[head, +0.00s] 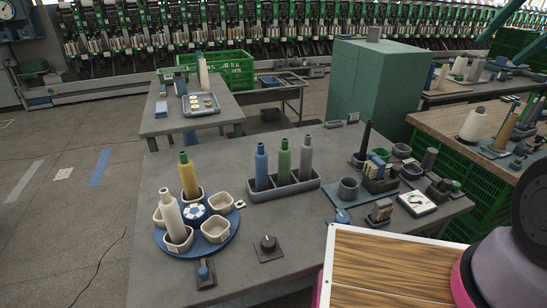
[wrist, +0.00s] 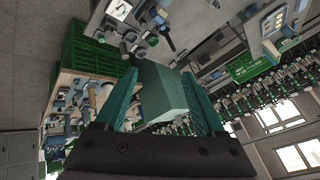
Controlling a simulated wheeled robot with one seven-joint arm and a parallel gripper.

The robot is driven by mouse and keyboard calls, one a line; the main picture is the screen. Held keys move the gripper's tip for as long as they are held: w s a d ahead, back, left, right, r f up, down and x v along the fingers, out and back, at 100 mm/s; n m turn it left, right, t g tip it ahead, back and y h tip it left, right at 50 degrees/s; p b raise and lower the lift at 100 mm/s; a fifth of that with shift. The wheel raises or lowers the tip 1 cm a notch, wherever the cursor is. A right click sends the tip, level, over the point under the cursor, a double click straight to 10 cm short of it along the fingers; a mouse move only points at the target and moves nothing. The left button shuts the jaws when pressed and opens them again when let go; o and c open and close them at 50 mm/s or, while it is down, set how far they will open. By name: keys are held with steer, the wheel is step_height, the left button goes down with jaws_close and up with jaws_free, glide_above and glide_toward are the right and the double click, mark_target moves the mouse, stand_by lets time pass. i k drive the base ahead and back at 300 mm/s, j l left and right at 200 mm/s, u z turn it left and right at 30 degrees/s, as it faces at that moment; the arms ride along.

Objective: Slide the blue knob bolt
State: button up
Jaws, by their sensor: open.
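A small blue knob (head: 204,272) stands on a dark square plate at the near left edge of the grey table (head: 300,215).
A blue round carousel (head: 160,240) with cups and bottles stands beside the near-left knob. A black dial (head: 268,243) lies between the two knobs. A grey tray (head: 285,188) holds several bottles behind. Blocks and cups crowd the table's right side.

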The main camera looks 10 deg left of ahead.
mark_target(206, 279)
steer(key=k+u, duration=0.2)
steer(key=k, duration=0.25)
steer(key=u, duration=1.4)
steer(key=i+z, duration=0.15)
steer(key=z, duration=0.25)
